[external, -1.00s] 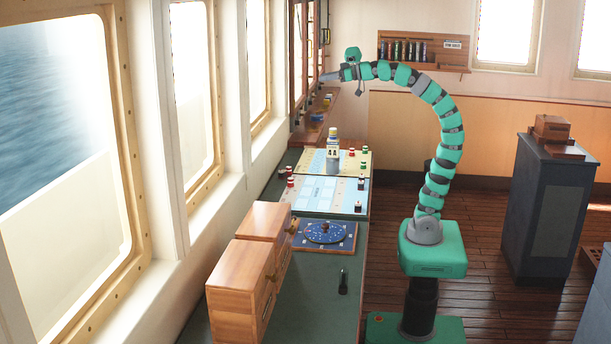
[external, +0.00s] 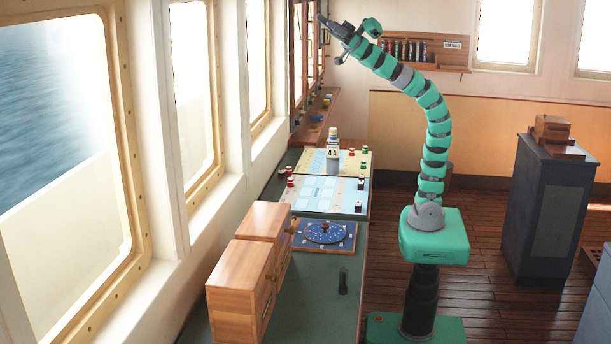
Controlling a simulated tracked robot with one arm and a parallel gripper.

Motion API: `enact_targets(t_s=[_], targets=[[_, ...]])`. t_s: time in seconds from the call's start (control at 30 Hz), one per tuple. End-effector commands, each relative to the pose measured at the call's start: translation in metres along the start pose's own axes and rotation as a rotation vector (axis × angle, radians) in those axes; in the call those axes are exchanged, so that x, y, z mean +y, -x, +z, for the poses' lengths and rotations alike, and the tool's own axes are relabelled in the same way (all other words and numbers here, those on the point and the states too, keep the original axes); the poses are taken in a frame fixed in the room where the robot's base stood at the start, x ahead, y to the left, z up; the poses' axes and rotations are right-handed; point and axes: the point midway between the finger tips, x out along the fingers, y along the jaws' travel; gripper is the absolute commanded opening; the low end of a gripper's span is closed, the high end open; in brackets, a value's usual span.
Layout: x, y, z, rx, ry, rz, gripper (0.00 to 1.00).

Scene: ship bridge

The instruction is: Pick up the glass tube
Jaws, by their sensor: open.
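My gripper (external: 321,18) is raised high at the upper middle, pointing up and left, open with nothing seen between its fingers. Several small upright tube-like things (external: 403,50) stand in a wooden wall rack (external: 425,66) at the back, behind my arm and right of my gripper. They are too small to tell whether any is a glass tube. A small dark upright piece (external: 343,281) stands on the green counter (external: 313,288) in front, far below my gripper; I cannot tell whether it is glass.
Wooden boxes (external: 242,289) and a round blue dial board (external: 310,236) occupy the near counter. A ledge (external: 309,124) with small items runs below the far windows. A dark cabinet (external: 545,210) stands right. The floor between is clear.

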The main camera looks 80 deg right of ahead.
Motion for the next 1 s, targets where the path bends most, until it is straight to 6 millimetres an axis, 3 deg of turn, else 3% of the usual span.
enact_targets(t_s=[0.03, 0.1, 0.2, 0.4, 0.6, 0.8, 1.0], targets=[[-0.034, -0.014, 0.009, -0.030, -0.024, -0.111, 0.52], [-0.085, -0.021, 0.031, -0.095, -0.070, -0.271, 0.52], [-0.143, -0.019, 0.062, -0.208, -0.129, -0.446, 0.52], [-0.210, 0.002, 0.112, -0.419, -0.218, -0.650, 0.52], [-0.249, 0.026, 0.150, -0.607, -0.281, -0.766, 0.52], [-0.275, 0.053, 0.181, -0.785, -0.325, -0.843, 0.52], [-0.282, 0.064, 0.196, -0.799, -0.333, -0.847, 0.52]])
